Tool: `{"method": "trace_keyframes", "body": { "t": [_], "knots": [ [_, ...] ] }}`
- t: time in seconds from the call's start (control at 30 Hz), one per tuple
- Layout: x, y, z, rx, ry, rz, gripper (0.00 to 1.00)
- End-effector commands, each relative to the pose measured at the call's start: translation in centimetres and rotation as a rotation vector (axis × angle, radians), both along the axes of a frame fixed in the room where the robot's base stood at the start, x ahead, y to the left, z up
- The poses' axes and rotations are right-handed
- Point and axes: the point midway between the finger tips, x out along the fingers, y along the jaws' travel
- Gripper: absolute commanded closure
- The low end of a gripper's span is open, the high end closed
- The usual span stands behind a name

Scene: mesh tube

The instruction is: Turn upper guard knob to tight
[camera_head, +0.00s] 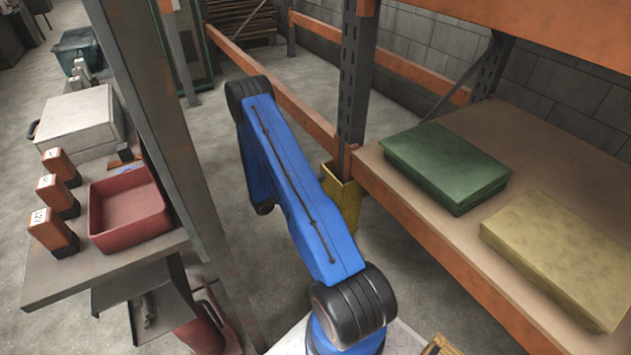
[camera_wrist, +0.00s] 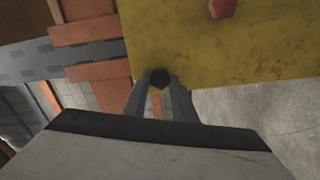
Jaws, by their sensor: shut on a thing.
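The yellow guard (camera_head: 345,197) wraps the foot of the grey rack upright in the head view, partly hidden by my blue arm. In the wrist view the yellow guard (camera_wrist: 260,52) fills the upper right. A small dark knob (camera_wrist: 160,76) sits at its lower left edge in that view. My gripper (camera_wrist: 160,88) is shut on the dark knob, with one finger on each side. The knob's turn position cannot be read. A red part (camera_wrist: 221,8) on the guard's face is cut off by the top edge. My gripper is hidden in the head view.
An orange rack beam (camera_head: 440,245) edges the shelf, which holds a green stack (camera_head: 446,165) and a tan stack (camera_head: 560,255). At left, a grey workbench (camera_head: 110,265) carries a red bin (camera_head: 128,208). Grey floor (camera_head: 300,75) is open behind my arm.

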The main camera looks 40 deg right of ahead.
Motion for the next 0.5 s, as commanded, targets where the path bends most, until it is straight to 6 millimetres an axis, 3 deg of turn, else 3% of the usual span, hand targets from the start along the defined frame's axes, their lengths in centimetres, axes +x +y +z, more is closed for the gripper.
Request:
{"method": "trace_keyframes", "body": {
  "t": [0.47,0.5],
  "knots": [
    [-0.04,0.11,-0.13,-0.001,-0.011,0.001,0.98],
    [-0.04,0.11,-0.13,-0.001,-0.011,0.001,0.71]
  ]
}}
